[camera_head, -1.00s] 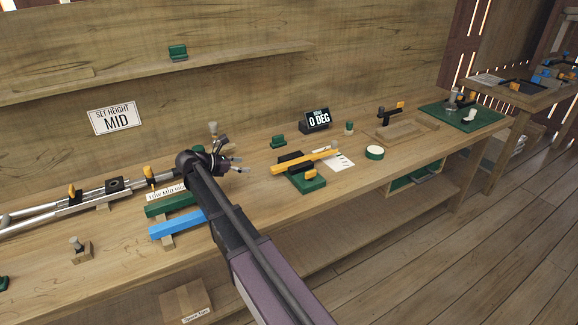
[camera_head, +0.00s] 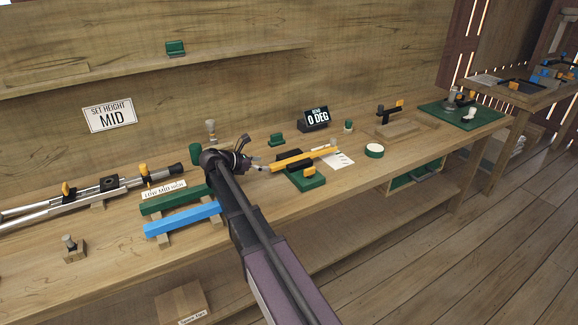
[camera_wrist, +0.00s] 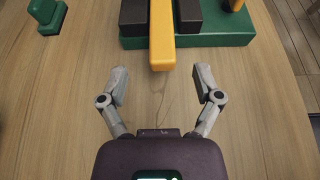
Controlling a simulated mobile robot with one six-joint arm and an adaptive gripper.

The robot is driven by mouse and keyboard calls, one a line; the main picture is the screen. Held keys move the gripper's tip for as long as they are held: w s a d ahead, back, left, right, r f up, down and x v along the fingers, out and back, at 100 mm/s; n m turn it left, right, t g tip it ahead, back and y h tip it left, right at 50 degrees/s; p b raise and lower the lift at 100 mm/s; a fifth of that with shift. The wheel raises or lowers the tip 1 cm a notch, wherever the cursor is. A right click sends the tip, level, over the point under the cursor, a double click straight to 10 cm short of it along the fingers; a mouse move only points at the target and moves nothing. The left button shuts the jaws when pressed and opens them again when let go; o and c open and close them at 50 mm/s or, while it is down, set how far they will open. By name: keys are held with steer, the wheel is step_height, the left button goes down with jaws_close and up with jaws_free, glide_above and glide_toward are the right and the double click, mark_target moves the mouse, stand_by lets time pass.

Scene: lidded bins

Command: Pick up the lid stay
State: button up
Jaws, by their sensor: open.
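No label names the lid stay; a long yellow bar (camera_head: 303,158) is the part nearest my gripper (camera_head: 250,160). The bar rests between black blocks on a green base (camera_head: 306,181). In the wrist view, the near end of the yellow bar (camera_wrist: 161,45) sticks out beyond the green base (camera_wrist: 220,32). My gripper (camera_wrist: 160,82) is open and empty. Its two fingers stand apart, to the left and right below the bar's end, with bare wood between them. It does not appear to touch the bar.
A blue bar (camera_head: 183,219) and a green bar (camera_head: 168,203) lie left of my arm. Silver rods (camera_head: 85,199) lie further left. A display (camera_head: 315,119) reads 0 DEG.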

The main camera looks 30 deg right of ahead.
mark_target(272, 165)
steer(key=shift+d+f, duration=0.1)
stand_by(0.3)
steer(key=b+x, duration=0.2)
steer(key=x, duration=0.2)
steer(key=shift+s+f, duration=0.1)
steer(key=shift+f, duration=0.1)
steer(key=shift+d+f, duration=0.1)
steer(key=shift+d, duration=0.35)
jaws_close()
